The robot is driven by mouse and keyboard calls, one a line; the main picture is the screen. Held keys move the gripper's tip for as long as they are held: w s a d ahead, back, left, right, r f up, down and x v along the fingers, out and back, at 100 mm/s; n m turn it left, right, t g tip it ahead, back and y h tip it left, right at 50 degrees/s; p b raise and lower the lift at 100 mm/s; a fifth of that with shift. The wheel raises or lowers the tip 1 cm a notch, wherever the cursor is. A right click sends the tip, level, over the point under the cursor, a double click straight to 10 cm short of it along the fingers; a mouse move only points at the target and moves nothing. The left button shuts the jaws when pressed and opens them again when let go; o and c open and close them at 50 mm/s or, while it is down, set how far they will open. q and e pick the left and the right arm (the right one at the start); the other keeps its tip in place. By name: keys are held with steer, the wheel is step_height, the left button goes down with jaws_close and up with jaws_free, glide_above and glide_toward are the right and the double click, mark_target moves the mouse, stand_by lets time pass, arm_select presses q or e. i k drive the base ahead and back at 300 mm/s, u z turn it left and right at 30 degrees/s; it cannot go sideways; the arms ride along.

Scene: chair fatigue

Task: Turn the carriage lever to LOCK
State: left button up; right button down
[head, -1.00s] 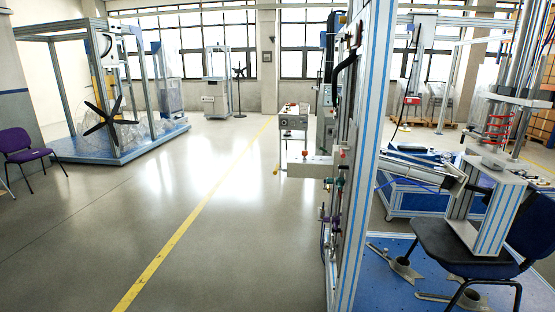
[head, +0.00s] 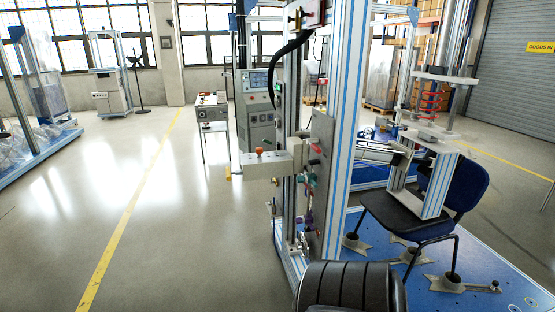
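The test rig's upright frame (head: 345,120) stands at the centre of the head view. A grey plate (head: 322,150) on it carries small coloured fittings: a red handle (head: 316,148), a teal one (head: 311,180) and a purple one (head: 305,220). A pale box with an orange knob (head: 259,151) sticks out to the left. I cannot tell which of these is the carriage lever, and no LOCK mark is legible. Neither of my grippers is in view.
A dark ribbed shape (head: 345,286) fills the bottom centre; I cannot tell what it is. A blue-backed chair (head: 459,185) stands on the blue base plate (head: 500,270) at right. A control cabinet (head: 258,110) stands behind the rig. Open floor (head: 170,230) lies at left.

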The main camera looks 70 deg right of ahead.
mark_target(314, 147)
steer(key=z, duration=0.15)
steer(key=i, duration=0.9)
steer(key=z, duration=1.25)
steer(key=i, duration=0.85)
steer(key=z, duration=0.95)
